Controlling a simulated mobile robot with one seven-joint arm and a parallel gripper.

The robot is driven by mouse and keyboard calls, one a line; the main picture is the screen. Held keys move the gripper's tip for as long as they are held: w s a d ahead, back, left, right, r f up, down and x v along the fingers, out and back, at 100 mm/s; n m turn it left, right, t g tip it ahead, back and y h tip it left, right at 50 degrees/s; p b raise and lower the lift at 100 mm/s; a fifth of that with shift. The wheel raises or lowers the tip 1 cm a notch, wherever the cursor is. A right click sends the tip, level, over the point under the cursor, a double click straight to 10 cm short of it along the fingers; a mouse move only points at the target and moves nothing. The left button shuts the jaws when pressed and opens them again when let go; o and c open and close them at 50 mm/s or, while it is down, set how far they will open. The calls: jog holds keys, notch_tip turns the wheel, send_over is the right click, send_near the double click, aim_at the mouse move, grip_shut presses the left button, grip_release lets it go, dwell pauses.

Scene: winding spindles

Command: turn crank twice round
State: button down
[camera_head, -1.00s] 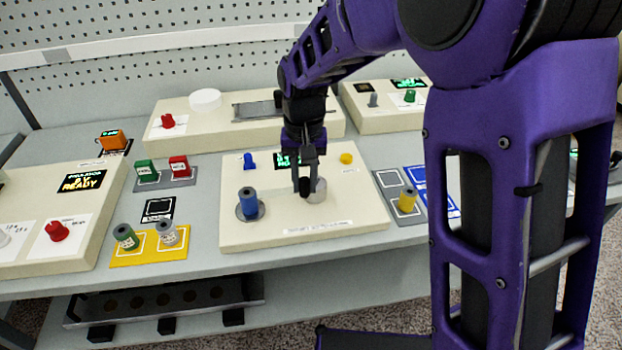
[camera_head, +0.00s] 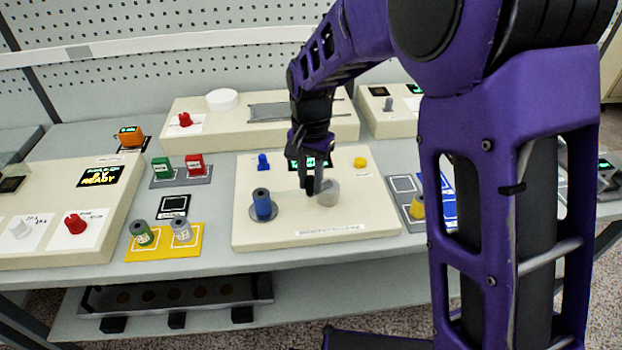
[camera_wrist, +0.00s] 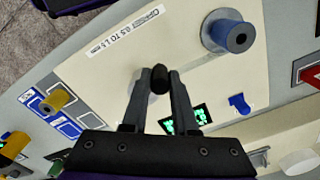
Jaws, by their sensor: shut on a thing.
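The crank (camera_head: 329,192) is a pale grey round hub with a black knob, on the cream winding panel (camera_head: 360,222). My gripper (camera_head: 309,187) points down at the left side of the hub, its fingers around the black knob. In the wrist view the black knob (camera_wrist: 159,79) sits between the fingertips of my gripper (camera_wrist: 160,84). A blue spool (camera_head: 262,205) stands upright on a grey disc left of the crank. The green-lit display (camera_head: 308,163) behind the crank is partly hidden by my gripper.
A blue switch (camera_head: 263,162) and a yellow button (camera_head: 360,162) sit at the panel's back. Green and grey spools stand on a yellow mat (camera_head: 165,250) to the left. A yellow spool (camera_head: 417,206) stands to the right. A cream box (camera_head: 260,115) is behind.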

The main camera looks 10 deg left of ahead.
jog(key=shift+r, duration=0.1)
jog(key=c, duration=0.7)
grip_release()
notch_tip(320, 180, up, 17)
jog(key=shift+r, duration=0.2)
